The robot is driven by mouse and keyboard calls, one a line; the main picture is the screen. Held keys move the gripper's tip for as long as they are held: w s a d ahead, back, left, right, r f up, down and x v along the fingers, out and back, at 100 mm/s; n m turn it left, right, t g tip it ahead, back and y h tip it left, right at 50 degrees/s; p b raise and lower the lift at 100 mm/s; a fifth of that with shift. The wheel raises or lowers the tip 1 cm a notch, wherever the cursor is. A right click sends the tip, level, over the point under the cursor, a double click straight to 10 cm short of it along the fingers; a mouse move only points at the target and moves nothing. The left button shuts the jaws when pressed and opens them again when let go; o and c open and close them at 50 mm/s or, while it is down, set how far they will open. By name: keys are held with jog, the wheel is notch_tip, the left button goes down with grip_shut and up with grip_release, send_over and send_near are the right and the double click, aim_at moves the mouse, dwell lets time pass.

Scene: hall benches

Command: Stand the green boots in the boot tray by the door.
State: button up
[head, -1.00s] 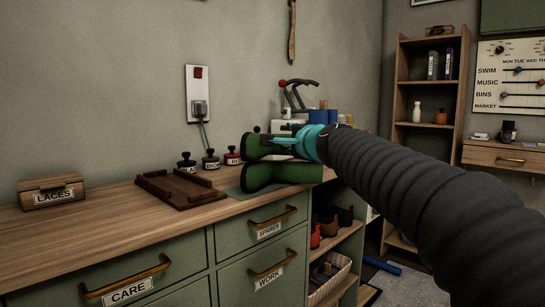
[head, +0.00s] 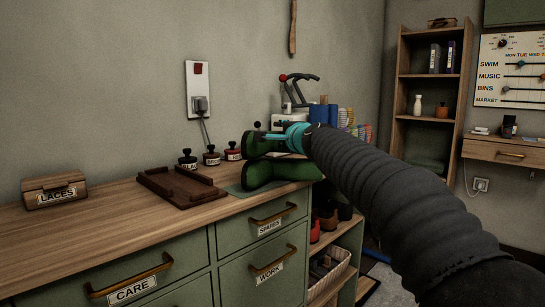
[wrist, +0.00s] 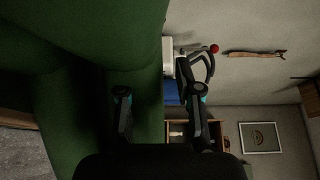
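In the wrist view, green boot surface (wrist: 85,75) fills the left side. My gripper's fingers (wrist: 160,106) are apart, one over the green surface and one to its right. Contact with the boot cannot be told. I cannot make out a boot tray by a door.
A shallow brown wooden tray (head: 180,188) and a LACES box (head: 55,191) stand on the counter, with small dark bottles (head: 211,156) behind. A tall shelf (head: 431,90) stands at right.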

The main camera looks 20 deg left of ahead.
grip_shut()
jog(key=shift+r, duration=0.2)
